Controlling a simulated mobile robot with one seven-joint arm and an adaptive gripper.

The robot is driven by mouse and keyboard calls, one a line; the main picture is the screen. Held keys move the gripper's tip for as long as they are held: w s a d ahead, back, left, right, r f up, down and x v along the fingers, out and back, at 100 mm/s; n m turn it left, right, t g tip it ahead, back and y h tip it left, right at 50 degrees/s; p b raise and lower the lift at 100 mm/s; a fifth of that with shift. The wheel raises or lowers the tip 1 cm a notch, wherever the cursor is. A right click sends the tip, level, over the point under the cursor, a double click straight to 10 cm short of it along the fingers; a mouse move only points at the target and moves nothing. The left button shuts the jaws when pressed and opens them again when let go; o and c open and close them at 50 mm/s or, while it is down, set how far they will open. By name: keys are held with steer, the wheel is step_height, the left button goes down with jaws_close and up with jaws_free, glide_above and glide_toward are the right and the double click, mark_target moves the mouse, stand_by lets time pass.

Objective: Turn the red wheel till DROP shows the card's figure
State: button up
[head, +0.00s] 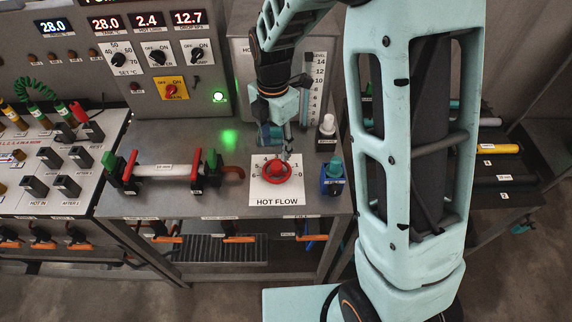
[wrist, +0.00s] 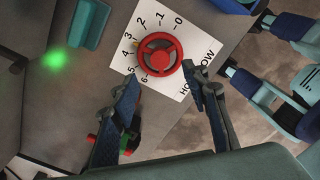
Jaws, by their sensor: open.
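The red wheel (head: 277,171) sits on the white HOT FLOW plate (head: 277,200) on the grey bench. In the wrist view the wheel (wrist: 160,54) is a red ring with a round hub, ringed by figures from 0 to 6. A small yellowish mark shows at its rim near 3 and 4. My gripper (head: 287,153) is over the far edge of the wheel. In the wrist view my gripper (wrist: 160,78) is open, its fingers apart at the wheel's near side, holding nothing. The DROP display (head: 189,17) reads 12.7. I cannot make out the card.
A pipe with red and green handles (head: 166,171) lies left of the plate. A blue block with a teal knob (head: 332,177) stands close at its right. A dark-based white bottle-like part (head: 326,131) and a scaled gauge (head: 316,85) are behind.

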mark_target(277, 165)
step_height(277, 165, down, 8)
steer(key=b, duration=0.5)
steer(key=shift+f, duration=0.2)
